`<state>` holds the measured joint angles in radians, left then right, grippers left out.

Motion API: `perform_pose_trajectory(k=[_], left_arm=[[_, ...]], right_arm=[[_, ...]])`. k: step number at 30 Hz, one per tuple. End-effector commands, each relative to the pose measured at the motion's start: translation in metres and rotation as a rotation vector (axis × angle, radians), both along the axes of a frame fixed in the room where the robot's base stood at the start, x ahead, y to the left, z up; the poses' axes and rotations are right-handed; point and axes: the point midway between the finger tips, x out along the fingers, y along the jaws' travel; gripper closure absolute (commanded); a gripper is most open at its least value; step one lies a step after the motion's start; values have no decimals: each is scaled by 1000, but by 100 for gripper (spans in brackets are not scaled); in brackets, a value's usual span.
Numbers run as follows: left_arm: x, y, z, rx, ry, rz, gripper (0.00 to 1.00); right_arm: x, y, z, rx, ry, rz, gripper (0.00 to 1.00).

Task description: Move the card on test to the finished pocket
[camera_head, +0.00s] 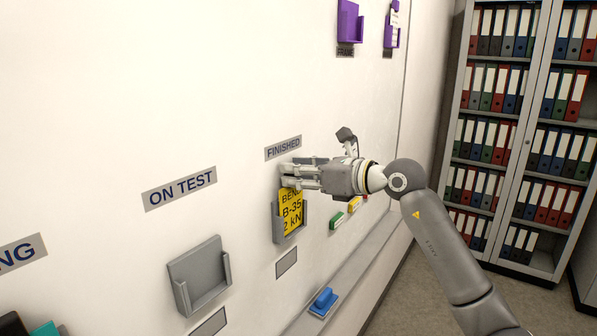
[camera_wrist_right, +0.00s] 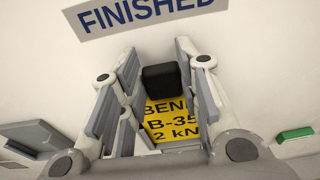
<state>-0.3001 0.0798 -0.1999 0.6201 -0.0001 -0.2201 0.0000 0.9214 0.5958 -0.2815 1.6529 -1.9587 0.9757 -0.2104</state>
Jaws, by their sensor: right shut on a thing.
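The yellow card (camera_head: 291,213) with black print sits upright in the grey pocket (camera_head: 276,228) under the FINISHED label (camera_head: 283,148). My right gripper (camera_head: 286,175) is at the card's top edge, shut on it. In the right wrist view, the fingers (camera_wrist_right: 156,60) stand on both sides of a black block (camera_wrist_right: 161,81) at the top of the yellow card (camera_wrist_right: 165,121). The card's lower part is hidden there. The grey pocket (camera_head: 200,277) under the ON TEST label (camera_head: 180,187) is empty. My left gripper is not in view.
Green (camera_head: 337,220) and yellow (camera_head: 354,205) magnets are on the board to the right. A blue eraser (camera_head: 323,301) lies on the ledge (camera_head: 352,272) below. Purple holders (camera_head: 350,22) hang higher up. Binder shelves (camera_head: 525,120) stand at the right.

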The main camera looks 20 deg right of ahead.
Motion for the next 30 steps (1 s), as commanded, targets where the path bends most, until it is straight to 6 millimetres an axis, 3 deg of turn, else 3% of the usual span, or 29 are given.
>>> perform_pose_trajectory(k=[11,12,17,25,30], left_arm=[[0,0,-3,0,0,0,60],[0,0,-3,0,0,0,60],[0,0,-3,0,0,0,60],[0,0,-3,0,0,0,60],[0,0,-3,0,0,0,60]], right_arm=[[0,0,-4,0,0,0,90],[0,0,-4,0,0,0,68],[0,0,-4,0,0,0,47],[0,0,-4,-1,1,0,43],[0,0,-4,0,1,1,22]])
